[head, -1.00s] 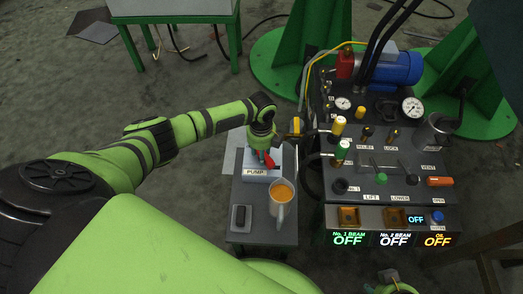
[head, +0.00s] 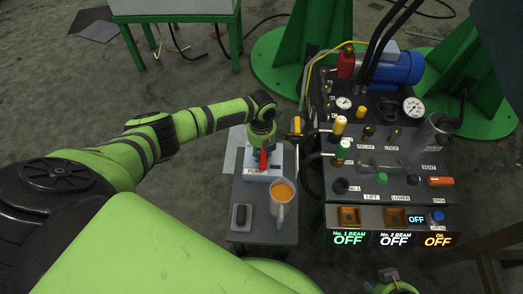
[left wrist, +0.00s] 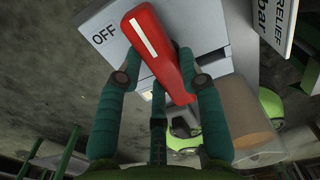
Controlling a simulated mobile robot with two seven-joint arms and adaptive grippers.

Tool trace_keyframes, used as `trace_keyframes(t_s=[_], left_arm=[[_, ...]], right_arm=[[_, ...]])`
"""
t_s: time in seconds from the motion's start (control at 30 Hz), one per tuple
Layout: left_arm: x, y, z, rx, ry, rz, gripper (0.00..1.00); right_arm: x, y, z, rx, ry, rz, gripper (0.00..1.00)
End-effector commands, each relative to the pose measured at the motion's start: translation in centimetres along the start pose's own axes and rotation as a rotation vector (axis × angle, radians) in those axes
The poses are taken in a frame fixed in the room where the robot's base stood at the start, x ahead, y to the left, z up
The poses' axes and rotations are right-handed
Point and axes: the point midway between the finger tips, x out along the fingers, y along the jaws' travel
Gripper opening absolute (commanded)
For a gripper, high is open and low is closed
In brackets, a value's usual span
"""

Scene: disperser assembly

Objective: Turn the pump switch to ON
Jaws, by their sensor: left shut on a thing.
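The pump switch is a red handle (head: 264,160) on a white box labelled PUMP (head: 262,176), which stands on a small dark table. In the left wrist view the red handle (left wrist: 158,48) has a white stripe and slants towards the upper left. The word OFF (left wrist: 104,33) is on the panel to its left. An ON mark is not visible. My left gripper (head: 263,148) comes down from above and is shut on the handle, with one teal finger on each side of it in the left wrist view (left wrist: 156,68).
A mug of orange-brown drink (head: 278,211) stands close in front of the box. A small dark device (head: 241,216) lies left of it. A control console (head: 387,190) with gauges, levers and lit OFF displays stands close on the right.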

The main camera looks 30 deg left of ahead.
Motion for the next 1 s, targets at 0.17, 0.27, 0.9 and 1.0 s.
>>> trace_keyframes(t_s=[0.17,0.27,0.9,1.0], left_arm=[[0.1,0.0,-0.2,0.017,0.005,0.001,0.05],[0.1,0.0,-0.2,0.02,0.005,0.001,0.05],[-0.1,0.0,0.0,0.016,0.001,0.0,0.62],[-0.9,0.0,0.0,0.015,0.001,-0.001,0.62]], right_arm=[[0.0,0.0,0.2,0.0,-0.007,0.0,0.4],[0.0,0.0,0.2,0.0,-0.008,0.0,0.4],[0.1,0.0,0.3,-0.003,-0.008,-0.001,0.4],[0.1,0.0,0.3,-0.002,-0.008,0.0,0.4]])
